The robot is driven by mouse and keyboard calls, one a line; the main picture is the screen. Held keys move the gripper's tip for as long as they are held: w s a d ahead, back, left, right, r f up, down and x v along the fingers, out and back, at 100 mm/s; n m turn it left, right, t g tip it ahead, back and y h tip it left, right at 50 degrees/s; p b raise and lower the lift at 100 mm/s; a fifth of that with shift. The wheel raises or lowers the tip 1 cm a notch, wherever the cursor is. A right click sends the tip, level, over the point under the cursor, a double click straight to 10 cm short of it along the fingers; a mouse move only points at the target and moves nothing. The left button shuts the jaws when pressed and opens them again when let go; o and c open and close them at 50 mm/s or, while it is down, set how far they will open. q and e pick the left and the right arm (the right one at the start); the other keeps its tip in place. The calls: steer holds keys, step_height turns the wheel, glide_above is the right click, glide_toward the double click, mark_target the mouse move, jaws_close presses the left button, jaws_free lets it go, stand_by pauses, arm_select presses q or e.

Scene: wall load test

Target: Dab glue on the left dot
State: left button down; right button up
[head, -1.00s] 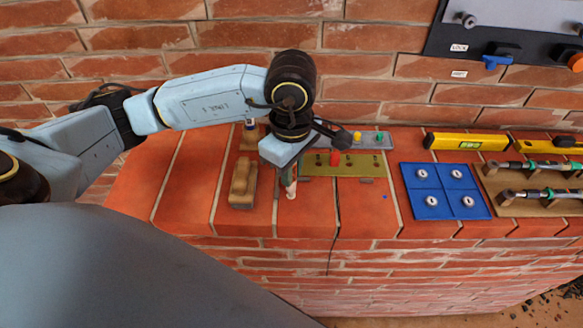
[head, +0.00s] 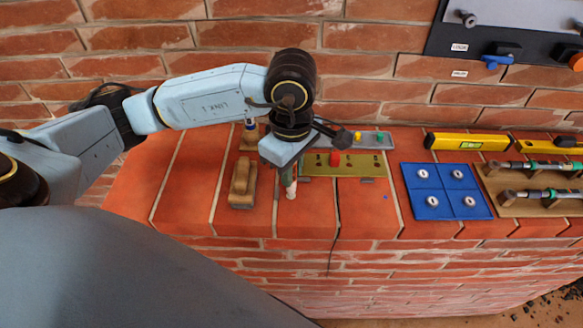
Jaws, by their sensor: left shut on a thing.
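My left gripper (head: 289,172) points down over the front part of the brick ledge. It is shut on a slim tube (head: 291,190) with a pale pinkish lower end; the rest of the tube is mostly hidden by the gripper. The tube's low end is close to the ledge top; I cannot tell whether it touches. A small blue dot (head: 385,197) lies on the ledge to the right of the tube. No other dot shows clearly. My right gripper is not in view.
A wooden block tool (head: 242,187) lies just left of the gripper. An olive plate (head: 358,166) with a red cylinder (head: 335,159) lies right of the gripper. A blue panel (head: 432,205) and spirit level (head: 465,141) are farther right.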

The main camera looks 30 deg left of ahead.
arm_select(q)
steer(key=shift+r+p, duration=1.8)
steer(key=shift+r, duration=1.2)
